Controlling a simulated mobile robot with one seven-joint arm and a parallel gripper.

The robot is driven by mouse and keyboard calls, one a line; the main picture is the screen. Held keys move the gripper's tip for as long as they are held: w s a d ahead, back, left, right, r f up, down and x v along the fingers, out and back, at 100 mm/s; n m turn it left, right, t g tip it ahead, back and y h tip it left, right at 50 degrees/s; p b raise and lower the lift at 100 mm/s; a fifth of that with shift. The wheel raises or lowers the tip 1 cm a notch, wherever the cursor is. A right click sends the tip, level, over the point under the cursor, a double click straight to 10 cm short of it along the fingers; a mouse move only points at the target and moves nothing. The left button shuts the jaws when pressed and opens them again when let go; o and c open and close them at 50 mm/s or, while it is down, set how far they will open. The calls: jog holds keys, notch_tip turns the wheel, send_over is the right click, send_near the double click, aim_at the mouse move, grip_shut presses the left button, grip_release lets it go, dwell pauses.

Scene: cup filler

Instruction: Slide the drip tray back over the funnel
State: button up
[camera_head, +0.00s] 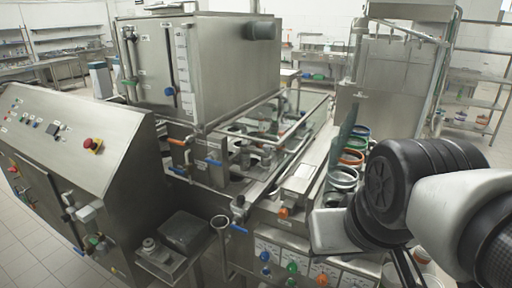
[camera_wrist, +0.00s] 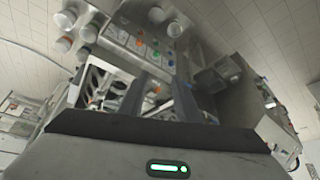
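A small round funnel-like cup (camera_head: 221,224) stands at the front of the machine in the head view, beside a blue-handled valve. A dark flat square piece (camera_head: 187,230), possibly the drip tray, lies on a low steel shelf just left of it; it does not appear to cover the funnel. I cannot tell for certain which part is the drip tray. My gripper (camera_wrist: 159,92) shows two dark fingers apart with nothing between them in the wrist view. My arm is at the right in the head view, well away from the funnel.
A slanted control panel (camera_head: 75,150) with a red button stands at the left. A large steel tank (camera_head: 205,65) rises behind. A row of coloured-rim containers (camera_head: 343,178) lies near my arm. Knobs (camera_head: 291,267) line the machine's front. Tiled floor (camera_head: 28,255) shows at lower left.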

jog(key=shift+w, duration=0.2)
jog(key=c, duration=0.3)
jog(key=shift+m+y, duration=0.5)
jog(key=shift+m, duration=0.4)
jog(key=w+a+f+b, duration=0.1)
jog(key=w+b, duration=0.1)
jog(key=w, duration=0.4)
jog(key=w+f+b, duration=0.2)
jog(key=w, duration=0.4)
jog(key=w+a+f+b, duration=0.1)
jog(key=w+f+b, duration=0.1)
jog(key=w, duration=0.4)
jog(key=shift+w+a+f, duration=0.15)
jog(key=shift+a+f, duration=0.1)
jog(key=shift+a, duration=0.1)
grip_shut()
jog(key=w+a+f+m+b, duration=0.1)
jog(key=w+a+f+b, duration=0.1)
jog(key=w+f, duration=0.7)
jog(key=w+a+f+m+t+y+b, duration=0.1)
jog(key=w+a+f+m+b, duration=0.1)
jog(key=w+f, duration=0.8)
jog(key=shift+w+a+y+b, duration=0.4)
jog(key=shift+w+a, duration=0.8)
jog(key=shift+w, duration=2)
